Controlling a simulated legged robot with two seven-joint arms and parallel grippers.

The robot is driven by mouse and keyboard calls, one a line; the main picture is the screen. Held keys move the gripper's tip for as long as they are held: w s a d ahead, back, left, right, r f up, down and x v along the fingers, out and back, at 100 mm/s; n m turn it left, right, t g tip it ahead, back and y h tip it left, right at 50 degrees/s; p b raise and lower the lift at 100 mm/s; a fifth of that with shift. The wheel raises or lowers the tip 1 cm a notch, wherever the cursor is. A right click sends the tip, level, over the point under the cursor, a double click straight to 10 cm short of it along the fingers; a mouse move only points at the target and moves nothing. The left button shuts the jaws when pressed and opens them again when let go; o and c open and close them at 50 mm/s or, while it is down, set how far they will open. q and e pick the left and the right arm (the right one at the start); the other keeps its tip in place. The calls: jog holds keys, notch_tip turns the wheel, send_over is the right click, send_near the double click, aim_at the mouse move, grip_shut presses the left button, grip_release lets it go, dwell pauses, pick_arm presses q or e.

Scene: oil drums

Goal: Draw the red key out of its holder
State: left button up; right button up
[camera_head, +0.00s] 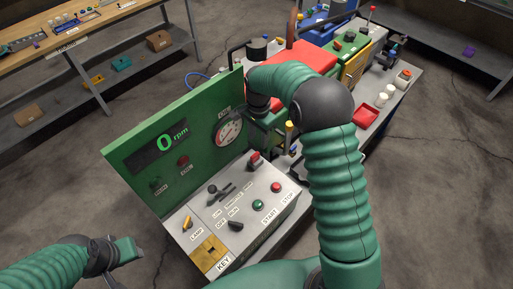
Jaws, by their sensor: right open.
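A grey control box (240,215) carries a brass-coloured plate (209,252) with a small dark spot, beside the label KEY. I make out no red key on that plate. A small red piece on a dark base (254,158) stands at the box's far end; I cannot tell whether it is the key or a switch. My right gripper (262,112) is open beyond the green panel's right edge, beyond the red piece; its fingers are mostly hidden. My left gripper (128,249) is left of the box, apart from it; its jaws are unclear.
The green panel (135,185) with a 0 rpm display and a dial rises behind the box. Switches and red and green buttons cover the box top. A crowded bench with a red box (305,62) stands beyond. A wooden table (120,15) is at upper left; open floor lies between.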

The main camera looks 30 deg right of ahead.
aim_at(254, 155)
jog(key=f, duration=0.3)
jog(key=a+f+p, duration=0.1)
jog(key=f, duration=0.2)
jog(key=a+f+p, duration=0.1)
jog(key=f, duration=0.3)
jog(key=shift+w, duration=0.3)
jog(key=shift+s+d+f, duration=0.1)
jog(key=shift+d+f, duration=0.3)
jog(key=shift+d, duration=0.1)
jog(key=shift+d+f, duration=0.1)
jog(key=shift+d, duration=0.15)
jog(key=shift+a, duration=0.4)
grip_shut()
grip_release()
pick_arm(q)
jog(key=shift+w+a+r, duration=0.1)
jog(key=shift+a+r, duration=0.2)
jog(key=shift+r, duration=0.2)
jog(key=shift+w+a+r, duration=0.1)
jog(key=shift+a+r, duration=0.2)
jog(key=shift+r, duration=0.2)
jog(key=shift+a, duration=0.1)
pick_arm(e)
jog(key=shift+r, duration=0.2)
